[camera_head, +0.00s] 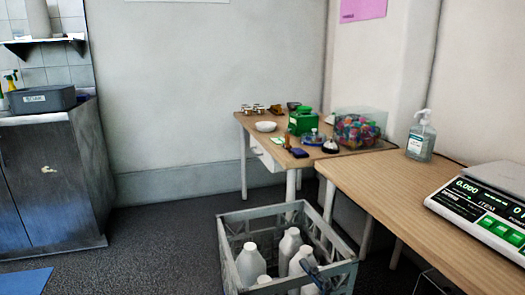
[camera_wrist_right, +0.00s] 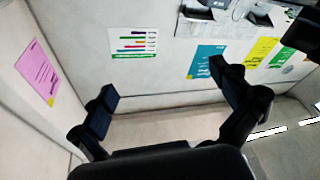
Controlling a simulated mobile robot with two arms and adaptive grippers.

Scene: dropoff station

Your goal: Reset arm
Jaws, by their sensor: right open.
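My right gripper (camera_wrist_right: 163,84) shows in the right wrist view with its two dark fingers spread wide apart. Nothing is between the fingers, and only walls with posters lie beyond them. Neither gripper can be made out for certain in the head view. My left gripper is not in view.
A grey crate (camera_head: 226,250) with several white bottles (camera_head: 250,263) stands on the floor at the front. Right of it is a wooden table (camera_head: 385,190) with a scale (camera_head: 485,215) and a pump bottle (camera_head: 420,137). A cluttered small table (camera_head: 262,137) stands behind.

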